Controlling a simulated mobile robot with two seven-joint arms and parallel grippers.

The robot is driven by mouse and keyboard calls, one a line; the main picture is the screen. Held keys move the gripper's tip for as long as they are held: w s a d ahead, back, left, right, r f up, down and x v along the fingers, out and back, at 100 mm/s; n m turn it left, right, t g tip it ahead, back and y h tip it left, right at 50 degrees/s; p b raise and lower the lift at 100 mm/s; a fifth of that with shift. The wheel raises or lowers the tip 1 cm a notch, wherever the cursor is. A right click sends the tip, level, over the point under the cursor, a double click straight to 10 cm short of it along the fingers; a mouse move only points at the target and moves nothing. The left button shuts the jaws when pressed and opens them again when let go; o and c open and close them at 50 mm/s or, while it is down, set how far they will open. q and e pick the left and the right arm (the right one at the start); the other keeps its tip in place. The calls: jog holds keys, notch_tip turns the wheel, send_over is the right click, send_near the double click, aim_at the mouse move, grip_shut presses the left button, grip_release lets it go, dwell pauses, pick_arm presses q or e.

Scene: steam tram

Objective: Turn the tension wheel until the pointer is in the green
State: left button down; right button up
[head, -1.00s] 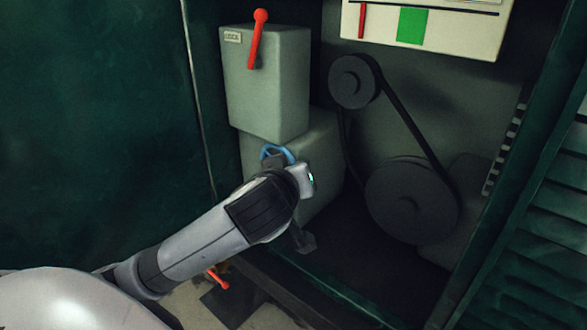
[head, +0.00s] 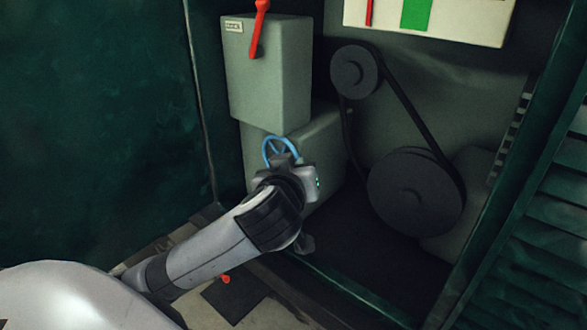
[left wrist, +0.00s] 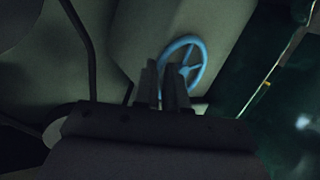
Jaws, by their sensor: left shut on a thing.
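The blue tension wheel (head: 281,137) is on the front of the lower grey-green box. My left gripper (head: 283,160) reaches it from below and is shut on the lower part of its rim. The wheel also shows in the left wrist view (left wrist: 199,72), behind the fingertips (left wrist: 162,67), which partly hide it. At the top of the head view is a white gauge (head: 465,25) with a red pointer (head: 369,12) and a green band (head: 416,14). The pointer stands left of the green band, apart from it. The gauge's top is cut off. My right gripper is not in view.
A box with a red lever (head: 259,35) sits above the wheel. To the right, a belt (head: 407,105) joins a small upper pulley (head: 354,72) and a large lower pulley (head: 415,195). A green frame and louvred panel (head: 540,210) bound the recess on the right.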

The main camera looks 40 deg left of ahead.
pick_arm(q)
jog(key=shift+f+m+t+y+b, duration=0.7)
jog(key=shift+f+m+y+b, duration=0.35)
jog(key=shift+m+b, duration=0.4)
jog(key=c, duration=1.2)
grip_release()
jog(key=shift+w, duration=0.1)
jog(key=b+v, duration=0.1)
jog(key=v, duration=0.6)
